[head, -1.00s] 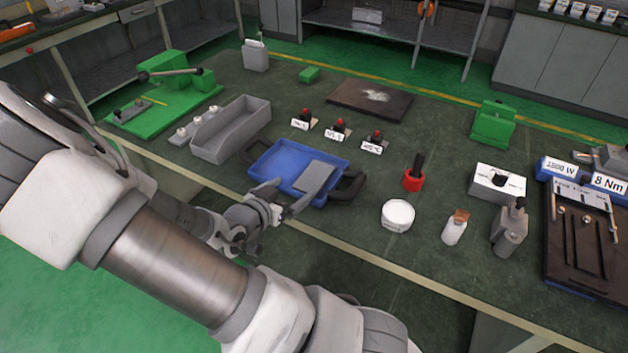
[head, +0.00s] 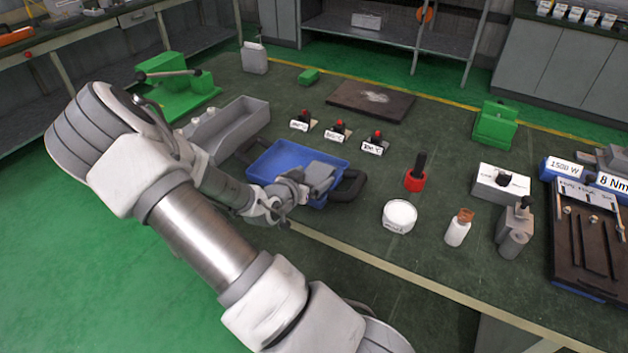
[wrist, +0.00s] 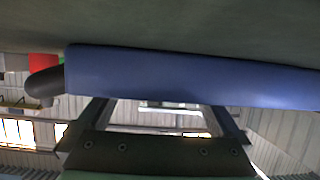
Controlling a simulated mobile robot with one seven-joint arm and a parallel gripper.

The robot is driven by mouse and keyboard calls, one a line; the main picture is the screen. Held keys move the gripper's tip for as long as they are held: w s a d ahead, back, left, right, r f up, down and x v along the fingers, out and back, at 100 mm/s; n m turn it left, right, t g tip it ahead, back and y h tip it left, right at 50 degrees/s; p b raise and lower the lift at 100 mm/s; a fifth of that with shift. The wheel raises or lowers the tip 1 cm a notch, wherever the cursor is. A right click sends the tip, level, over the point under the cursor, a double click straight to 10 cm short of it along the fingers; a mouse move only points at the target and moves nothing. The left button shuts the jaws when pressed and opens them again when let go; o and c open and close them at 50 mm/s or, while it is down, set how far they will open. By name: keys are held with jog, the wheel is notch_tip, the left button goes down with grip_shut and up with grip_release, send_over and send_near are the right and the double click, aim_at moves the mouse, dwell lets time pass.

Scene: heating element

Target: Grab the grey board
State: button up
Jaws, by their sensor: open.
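The grey board (head: 320,173) lies at the right end of the blue tray (head: 283,156) in the head view. My gripper (head: 303,188) is at the front of the tray, beside the board, and covers part of it. Whether it touches the board cannot be told. In the wrist view, the two fingers of my gripper (wrist: 165,112) stand wide apart with nothing seen between them. The blue side of the tray (wrist: 190,78) stretches across just beyond the fingertips. The board is not visible in the wrist view.
The tray's black right handle (head: 347,187) is close to my gripper. A grey open bin (head: 236,128) stands left of the tray. A red-based tool (head: 415,180) and a white round container (head: 399,216) stand to the right. The table's front edge is below my gripper.

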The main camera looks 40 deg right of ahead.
jog(key=shift+d, duration=0.1)
jog(key=c, duration=1.1)
jog(key=shift+c, duration=0.2)
